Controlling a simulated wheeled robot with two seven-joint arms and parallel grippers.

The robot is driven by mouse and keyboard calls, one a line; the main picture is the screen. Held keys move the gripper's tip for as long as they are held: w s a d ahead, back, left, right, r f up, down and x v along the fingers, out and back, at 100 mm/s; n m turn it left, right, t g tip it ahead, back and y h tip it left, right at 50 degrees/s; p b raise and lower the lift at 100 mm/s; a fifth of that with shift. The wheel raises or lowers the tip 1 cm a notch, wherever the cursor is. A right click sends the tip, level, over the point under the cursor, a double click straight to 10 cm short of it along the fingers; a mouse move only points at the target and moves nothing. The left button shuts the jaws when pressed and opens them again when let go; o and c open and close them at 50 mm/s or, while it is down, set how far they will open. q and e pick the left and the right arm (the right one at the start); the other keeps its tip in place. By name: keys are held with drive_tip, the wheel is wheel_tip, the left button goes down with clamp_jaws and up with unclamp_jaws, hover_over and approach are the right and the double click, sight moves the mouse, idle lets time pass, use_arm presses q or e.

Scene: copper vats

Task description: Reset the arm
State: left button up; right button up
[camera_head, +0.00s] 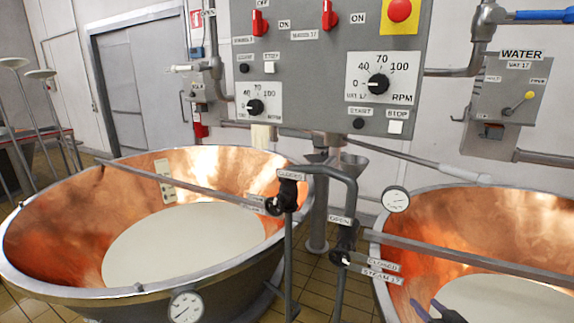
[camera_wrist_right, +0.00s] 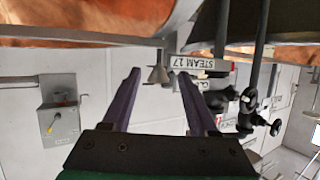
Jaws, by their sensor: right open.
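My right gripper (camera_head: 436,310) shows at the bottom right of the head view, in front of the right copper vat (camera_head: 400,262). In the right wrist view the dark purple fingers of my right gripper (camera_wrist_right: 158,80) stand apart with nothing between them. A STEAM 17 label (camera_wrist_right: 199,64) appears beyond the right finger in that view, and it also shows in the head view (camera_head: 382,274). My left gripper is not in view.
A left copper vat (camera_head: 60,215) holds pale liquid. Black-handled valves (camera_head: 345,240) on pipes stand between the vats. A control panel (camera_head: 310,65) with knobs and switches hangs above. A WATER box (camera_head: 508,95) is at the right. Dial gauges (camera_head: 396,199) sit on the rims.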

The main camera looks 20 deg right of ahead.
drive_tip(key=s+a+f+n+g+y, duration=0.25)
drive_tip(key=s+a+g, duration=0.35)
drive_tip(key=a, duration=0.7)
drive_tip(key=s+a+f+n+g+y, duration=0.25)
drive_tip(key=s+a, duration=0.55)
drive_tip(key=a, duration=0.5)
drive_tip(key=s+f+n+g+h, duration=0.1)
drive_tip(key=s+f+g, duration=0.2)
drive_tip(key=f, duration=2.1)
drive_tip(key=s+d+f, duration=0.2)
drive_tip(key=s+f, duration=1.1)
drive_tip(key=s, duration=0.3)
drive_tip(key=shift+s+d+f+g, duration=0.15)
drive_tip(key=shift+d+f+g, duration=0.1)
drive_tip(key=shift+g, duration=0.1)
